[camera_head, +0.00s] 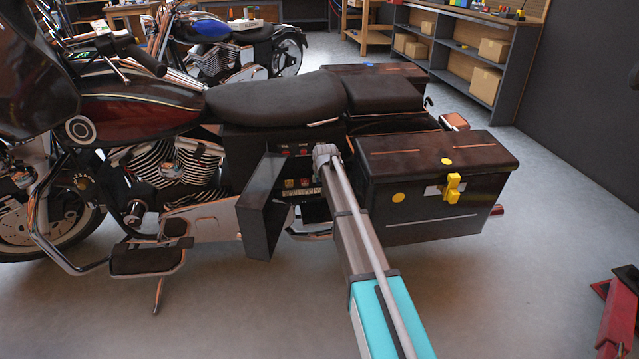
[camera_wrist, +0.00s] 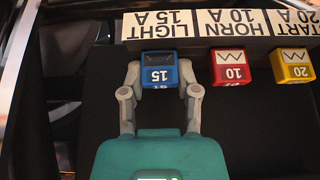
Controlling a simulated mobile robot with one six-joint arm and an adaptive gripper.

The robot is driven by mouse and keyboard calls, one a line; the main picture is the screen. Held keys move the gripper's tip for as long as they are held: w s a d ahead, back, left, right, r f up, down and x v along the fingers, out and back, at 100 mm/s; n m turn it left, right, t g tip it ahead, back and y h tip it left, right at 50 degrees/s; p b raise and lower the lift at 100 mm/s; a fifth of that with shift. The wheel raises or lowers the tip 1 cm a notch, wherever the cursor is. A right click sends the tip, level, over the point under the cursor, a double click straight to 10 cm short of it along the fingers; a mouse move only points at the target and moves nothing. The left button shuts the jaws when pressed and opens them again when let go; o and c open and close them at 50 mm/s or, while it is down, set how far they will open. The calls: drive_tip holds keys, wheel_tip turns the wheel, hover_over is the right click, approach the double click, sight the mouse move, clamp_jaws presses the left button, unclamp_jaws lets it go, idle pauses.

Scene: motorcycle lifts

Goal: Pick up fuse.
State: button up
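In the wrist view a blue fuse (camera_wrist: 160,74) marked 15 sits under the upside-down label "LIGHT 15 A" (camera_wrist: 159,24). My gripper (camera_wrist: 160,77) has one finger on each side of it, and both fingertips appear to touch its sides. A red fuse (camera_wrist: 231,69) marked 10 and a yellow fuse (camera_wrist: 292,67) marked 20 stand to the right, clear of the fingers. In the head view my gripper (camera_head: 325,153) reaches into the open side bay of the black motorcycle, and its fingertips and the blue fuse cannot be made out.
An open black cover panel (camera_head: 266,215) hangs just left of my arm. A black side case (camera_head: 430,185) with a yellow latch is close on the right. A blue motorcycle (camera_head: 235,45) and shelves with boxes (camera_head: 470,60) stand behind. The floor in front is mostly clear.

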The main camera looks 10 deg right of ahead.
drive_tip(key=shift+r, duration=0.15)
wheel_tip(320, 180, up, 3)
drive_tip(key=p, duration=0.3)
drive_tip(key=s+r+p, duration=0.9)
drive_tip(key=s+p, duration=0.1)
drive_tip(key=s, duration=0.4)
drive_tip(key=shift+a+r, duration=0.35)
drive_tip(key=shift+r, duration=0.15)
idle(0.4)
wheel_tip(320, 180, up, 33)
drive_tip(key=p, duration=3.3)
drive_tip(key=shift+p, duration=0.3)
drive_tip(key=shift+a, duration=0.1)
